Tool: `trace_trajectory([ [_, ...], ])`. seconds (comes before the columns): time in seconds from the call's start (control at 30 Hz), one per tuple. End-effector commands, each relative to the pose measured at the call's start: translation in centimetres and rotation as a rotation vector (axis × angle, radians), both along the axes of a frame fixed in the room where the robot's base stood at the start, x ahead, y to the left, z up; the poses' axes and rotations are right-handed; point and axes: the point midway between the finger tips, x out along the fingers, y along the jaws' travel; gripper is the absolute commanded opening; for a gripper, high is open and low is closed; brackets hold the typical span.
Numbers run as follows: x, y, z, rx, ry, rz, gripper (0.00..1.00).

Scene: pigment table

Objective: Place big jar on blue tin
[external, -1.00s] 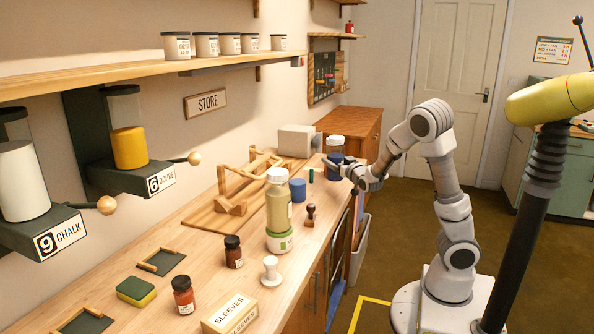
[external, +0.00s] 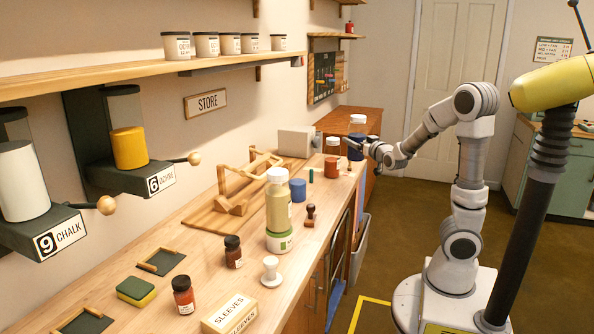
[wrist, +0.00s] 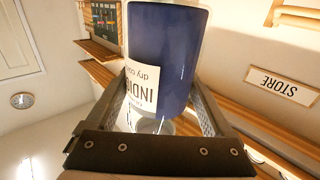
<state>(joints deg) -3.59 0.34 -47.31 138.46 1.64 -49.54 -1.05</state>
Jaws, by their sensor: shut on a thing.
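The big jar (external: 357,129), dark blue with a pale lid, is in my gripper (external: 364,147) at the far end of the bench. In the wrist view the big jar (wrist: 168,45) fills the top middle, with an upside-down INDIGO label. My gripper (wrist: 165,115) is shut on it, one finger at each side. The jar looks raised above the bench; its underside is hard to see. The blue tin (external: 298,189) stands upright on the bench, nearer the camera and left of my gripper, with nothing on it. It is not seen in the wrist view.
A red tin (external: 331,168) and a white-lidded jar (external: 333,147) stand near the held jar. A tall jar (external: 278,205) on a green tin (external: 279,241) stands close before the blue tin. A stamp (external: 310,215) is near the bench edge. A wooden rack (external: 236,205) is behind.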

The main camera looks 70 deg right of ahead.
Motion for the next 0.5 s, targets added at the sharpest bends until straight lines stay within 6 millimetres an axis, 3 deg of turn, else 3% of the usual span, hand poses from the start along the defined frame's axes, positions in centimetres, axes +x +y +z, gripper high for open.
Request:
trace_trajectory([
  [0.03, 1.4, 0.9, 1.6, -0.007, -0.006, 0.008, 0.00],
  [0.2, 5.1, 3.8, 4.1, -0.009, -0.008, 0.003, 0.00],
  [0.5, 8.7, 7.7, 5.9, 0.009, 0.002, 0.001, 0.00],
])
